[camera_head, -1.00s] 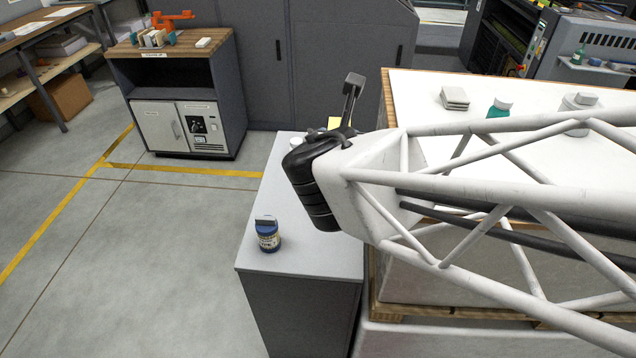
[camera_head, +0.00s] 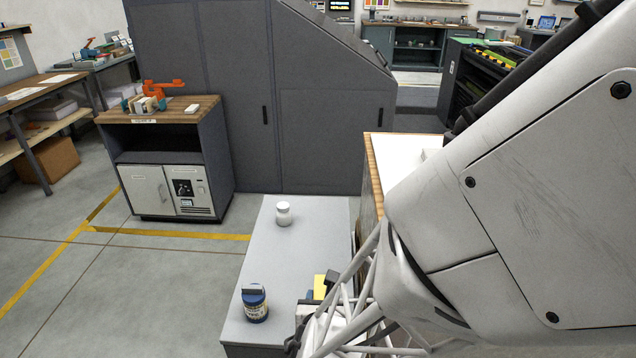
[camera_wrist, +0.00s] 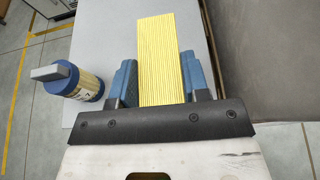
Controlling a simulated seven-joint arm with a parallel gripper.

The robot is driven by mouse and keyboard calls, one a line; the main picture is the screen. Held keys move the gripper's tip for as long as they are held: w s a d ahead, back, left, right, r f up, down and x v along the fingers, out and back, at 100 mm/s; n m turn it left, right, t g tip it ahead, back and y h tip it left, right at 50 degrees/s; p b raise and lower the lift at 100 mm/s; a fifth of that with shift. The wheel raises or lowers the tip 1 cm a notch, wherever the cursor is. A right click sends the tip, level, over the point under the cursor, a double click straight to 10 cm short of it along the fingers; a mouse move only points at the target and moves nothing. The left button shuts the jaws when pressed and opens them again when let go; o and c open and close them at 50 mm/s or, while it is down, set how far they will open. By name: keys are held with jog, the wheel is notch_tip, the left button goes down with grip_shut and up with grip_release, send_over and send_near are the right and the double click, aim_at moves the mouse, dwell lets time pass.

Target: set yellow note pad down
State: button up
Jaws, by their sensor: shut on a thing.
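The yellow note pad (camera_wrist: 160,58) is between the two blue finger pads of my gripper (camera_wrist: 160,85) in the wrist view, and my gripper is shut on it. In the head view a small part of the yellow note pad (camera_head: 320,287) shows near the grey cabinet top (camera_head: 262,255), by the dark tip of my gripper (camera_head: 328,285). My arm hides most of the pad and gripper there. I cannot tell whether the pad touches the cabinet top.
A blue-lidded jar (camera_head: 255,304) stands left of my gripper on the cabinet top; it also shows in the wrist view (camera_wrist: 75,82). A white jar (camera_head: 283,214) stands farther back. The cabinet top between them is clear. A wood-edged white table (camera_head: 385,160) is to the right.

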jog(key=shift+f, duration=0.3)
jog(key=shift+w, duration=0.15)
jog(key=w+a, duration=0.3)
jog(key=w, duration=0.4)
jog(key=w+a+f, duration=0.1)
jog(key=w+a, duration=0.2)
jog(key=w, duration=0.4)
jog(key=shift+w+a+f, duration=0.2)
jog(key=shift+a+f, duration=0.05)
dwell(0.3)
jog(key=shift+f, duration=1.75)
jog(key=shift+f, duration=0.15)
jog(key=o, duration=1)
